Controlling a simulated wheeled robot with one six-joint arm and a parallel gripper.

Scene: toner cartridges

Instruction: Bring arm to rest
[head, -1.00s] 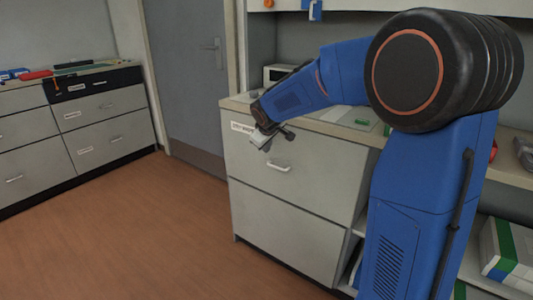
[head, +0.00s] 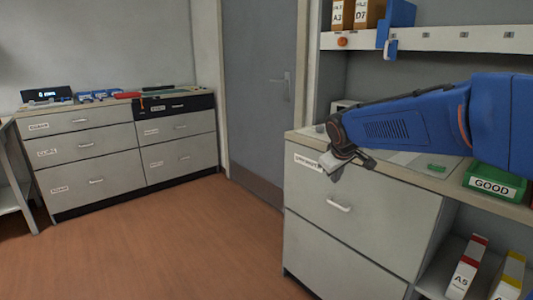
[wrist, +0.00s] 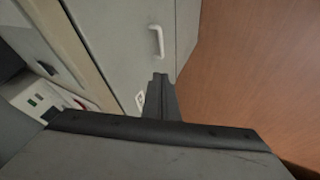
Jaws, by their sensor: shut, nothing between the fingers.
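My gripper (head: 337,168) is shut and empty in the head view, at the end of my blue arm, in front of the left corner of the grey drawer cabinet (head: 330,238). It points down, close to the cabinet's worktop edge and its white label. In the wrist view the closed fingers (wrist: 160,82) show at the middle, with the cabinet front and a white drawer handle (wrist: 156,42) beyond them. I cannot tell from these views whether the gripper touches the cabinet.
A green bin marked GOOD (head: 494,184) stands on the worktop at right. Labelled boxes (head: 468,266) sit on the shelf below. A second drawer unit (head: 90,150) stands at the far left. A grey door (head: 262,90) is behind. The brown floor (head: 170,250) between is clear.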

